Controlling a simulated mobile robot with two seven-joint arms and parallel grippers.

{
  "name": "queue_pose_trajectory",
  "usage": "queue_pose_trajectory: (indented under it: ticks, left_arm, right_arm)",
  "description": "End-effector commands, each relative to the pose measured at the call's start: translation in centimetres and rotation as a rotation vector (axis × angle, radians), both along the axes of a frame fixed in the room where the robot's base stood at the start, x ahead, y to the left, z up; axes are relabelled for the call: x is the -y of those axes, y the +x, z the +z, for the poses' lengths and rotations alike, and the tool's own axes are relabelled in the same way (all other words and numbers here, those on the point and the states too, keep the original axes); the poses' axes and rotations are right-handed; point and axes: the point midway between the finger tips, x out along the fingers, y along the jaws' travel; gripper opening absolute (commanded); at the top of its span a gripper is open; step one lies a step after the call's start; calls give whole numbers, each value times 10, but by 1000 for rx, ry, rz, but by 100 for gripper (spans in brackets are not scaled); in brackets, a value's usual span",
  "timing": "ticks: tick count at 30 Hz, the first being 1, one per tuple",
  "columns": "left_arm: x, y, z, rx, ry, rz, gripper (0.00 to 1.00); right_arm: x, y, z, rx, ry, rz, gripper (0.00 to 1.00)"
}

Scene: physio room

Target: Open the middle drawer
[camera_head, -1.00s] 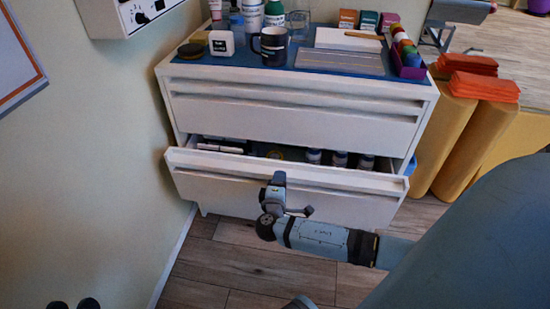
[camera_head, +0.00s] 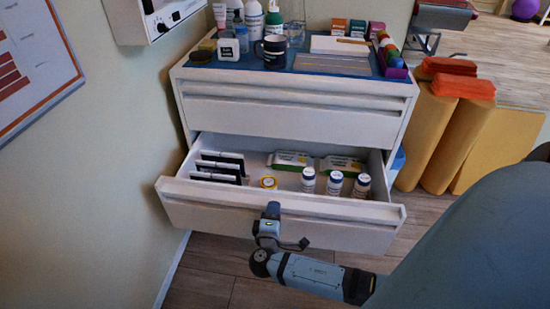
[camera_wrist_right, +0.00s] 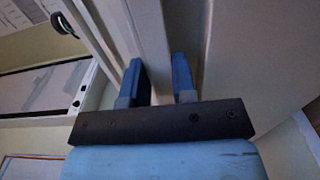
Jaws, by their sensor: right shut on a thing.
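The white cabinet (camera_head: 290,122) stands against the wall with its upper drawer closed. The drawer below it, the middle drawer (camera_head: 300,213), is pulled well out, and its inside shows. My right gripper (camera_head: 271,212) is at the front of this drawer, near the middle of its grip ledge. In the right wrist view the two blue fingers (camera_wrist_right: 158,80) are on either side of the white ledge (camera_wrist_right: 152,50), shut on it. The left gripper is not seen.
Bottles, a black mug (camera_head: 272,50) and boxes crowd the cabinet top. Yellow rolls (camera_head: 425,135) stand at right.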

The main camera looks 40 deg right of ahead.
Motion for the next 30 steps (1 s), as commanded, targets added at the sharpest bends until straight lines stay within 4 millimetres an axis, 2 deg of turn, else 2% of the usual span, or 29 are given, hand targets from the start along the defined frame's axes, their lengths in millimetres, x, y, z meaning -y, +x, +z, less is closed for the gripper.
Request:
queue_pose_trajectory:
  ticks: [9, 24, 25, 27, 30]
  left_arm:
    - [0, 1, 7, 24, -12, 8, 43]
    - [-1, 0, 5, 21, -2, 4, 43]
    - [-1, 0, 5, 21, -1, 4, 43]
    - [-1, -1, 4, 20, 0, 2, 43]
    - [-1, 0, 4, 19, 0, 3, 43]
  right_arm:
    - [-13, -12, -4, -7, 6, 1, 0]
    - [-15, -13, -5, -7, 6, 1, 0]
    - [-15, -13, -5, -7, 6, 1, 32]
    - [-14, -13, -4, -7, 5, 1, 47]
    - [-14, -13, -3, -4, 3, 0, 47]
